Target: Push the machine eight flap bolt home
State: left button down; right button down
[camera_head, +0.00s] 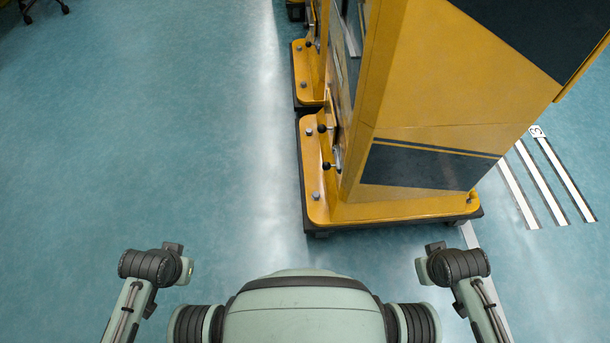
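A yellow machine (415,95) with dark panels stands ahead, right of centre, on a yellow base plate (390,208). On its left side are two short levers with black ball knobs, an upper knob (321,128) and a lower knob (326,166). I cannot tell whether either belongs to the flap bolt, or how far a bolt is in. No number eight shows on the machine. Its left face is seen very obliquely. Parts of my two arms show at the bottom left and right, apart from the machine. Neither gripper can be seen.
A second yellow base (304,88) with similar knobs stands behind the first machine. White floor stripes (565,180) with a small number plate (537,131), apparently 3, lie at right. Blue-green floor (150,130) left of the machines is clear. Chair legs (42,10) show far left.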

aim_at(325, 166)
jog(key=j, duration=1.6)
